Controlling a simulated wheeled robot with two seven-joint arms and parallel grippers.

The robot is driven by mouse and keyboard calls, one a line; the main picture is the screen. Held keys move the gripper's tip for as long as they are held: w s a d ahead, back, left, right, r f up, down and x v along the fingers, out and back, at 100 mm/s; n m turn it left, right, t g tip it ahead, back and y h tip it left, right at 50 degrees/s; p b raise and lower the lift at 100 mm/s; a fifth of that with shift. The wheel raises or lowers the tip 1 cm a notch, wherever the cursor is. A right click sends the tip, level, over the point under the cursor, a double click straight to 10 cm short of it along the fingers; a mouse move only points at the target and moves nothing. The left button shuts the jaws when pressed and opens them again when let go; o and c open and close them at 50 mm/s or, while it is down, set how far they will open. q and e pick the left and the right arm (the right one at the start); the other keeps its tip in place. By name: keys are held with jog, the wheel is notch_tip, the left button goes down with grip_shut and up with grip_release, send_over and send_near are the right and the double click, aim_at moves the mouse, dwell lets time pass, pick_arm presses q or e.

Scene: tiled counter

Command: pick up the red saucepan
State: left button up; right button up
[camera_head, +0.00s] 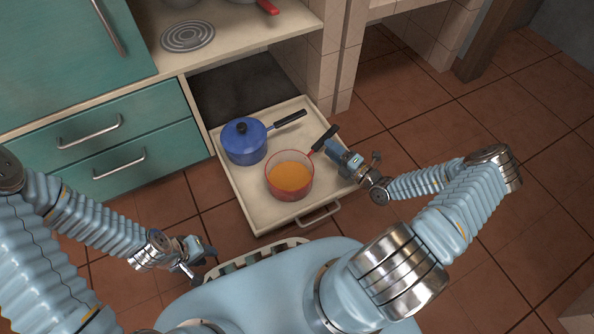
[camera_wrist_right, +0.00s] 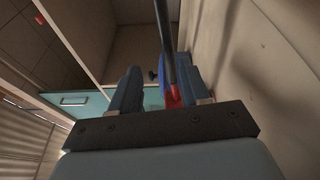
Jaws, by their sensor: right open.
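The red saucepan (camera_head: 290,196) stands in the pulled-out drawer (camera_head: 262,217), with orange contents and a dark handle pointing up and right. My right gripper (camera_head: 334,149) is at this handle, on the drawer's right side. In the right wrist view, the open fingers (camera_wrist_right: 160,90) have the dark handle (camera_wrist_right: 166,50) between them, nearer the right finger. A red part of the pan (camera_wrist_right: 173,98) shows low between the fingers. My left gripper (camera_head: 203,255) is apart from the pan, left of and below the drawer; its opening is unclear.
A blue lidded saucepan (camera_head: 244,148) stands in the drawer, left of and behind the red one. The drawer's walls surround both pans, with a metal pull (camera_head: 318,215) at the front. Teal cabinets (camera_head: 100,140) are at the left. Floor tiles at the right are clear.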

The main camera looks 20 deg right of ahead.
jog(key=shift+w+a+f, duration=0.2)
jog(key=shift+w+f, duration=0.25)
jog(key=shift+f, duration=0.25)
jog(key=b+x, duration=0.1)
jog(key=x, duration=0.5)
jog(key=shift+w+a, duration=0.1)
jog(key=shift+w, duration=0.15)
jog(key=shift+r, duration=0.1)
grip_shut()
